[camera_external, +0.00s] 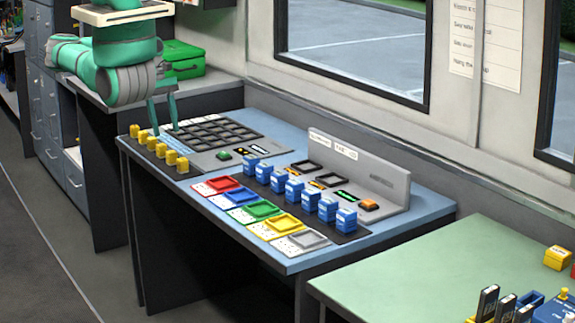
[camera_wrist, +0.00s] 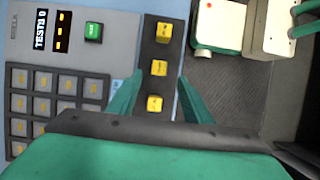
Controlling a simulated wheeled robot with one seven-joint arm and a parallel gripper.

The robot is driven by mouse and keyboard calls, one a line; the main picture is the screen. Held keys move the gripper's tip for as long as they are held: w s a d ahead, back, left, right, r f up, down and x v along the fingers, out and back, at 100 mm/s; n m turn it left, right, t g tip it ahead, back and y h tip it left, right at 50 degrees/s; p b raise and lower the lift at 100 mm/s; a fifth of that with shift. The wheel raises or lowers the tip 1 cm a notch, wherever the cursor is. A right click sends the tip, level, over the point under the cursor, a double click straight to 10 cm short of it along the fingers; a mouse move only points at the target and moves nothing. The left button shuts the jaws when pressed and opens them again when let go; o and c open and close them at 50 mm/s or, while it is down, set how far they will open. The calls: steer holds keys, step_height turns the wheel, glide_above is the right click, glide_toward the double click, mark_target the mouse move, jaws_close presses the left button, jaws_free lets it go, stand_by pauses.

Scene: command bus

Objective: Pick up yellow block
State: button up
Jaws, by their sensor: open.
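Several small yellow blocks stand in a row on a dark strip at the left end of the blue table; one yellow block (camera_external: 160,150) is mid-row in the external view. In the wrist view three of them show: a far block (camera_wrist: 164,32), a middle block (camera_wrist: 159,67) and a near block (camera_wrist: 154,103). My gripper (camera_external: 165,130) points down over the row's back part, its green fingers apart and empty. In the wrist view my gripper (camera_wrist: 160,75) has the near and middle blocks between its finger lines. Its height above them is unclear.
A keypad panel (camera_external: 215,133) lies beside the row. Several blue blocks (camera_external: 293,190), coloured square frames (camera_external: 262,208) and an upright grey panel (camera_external: 375,175) stand further right. A green table (camera_external: 430,265) with another yellow block (camera_external: 557,258) is at lower right.

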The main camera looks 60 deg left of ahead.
mark_target(171, 152)
steer(key=x, duration=0.9)
steer(key=shift+f, duration=0.15)
steer(key=c, duration=1.1)
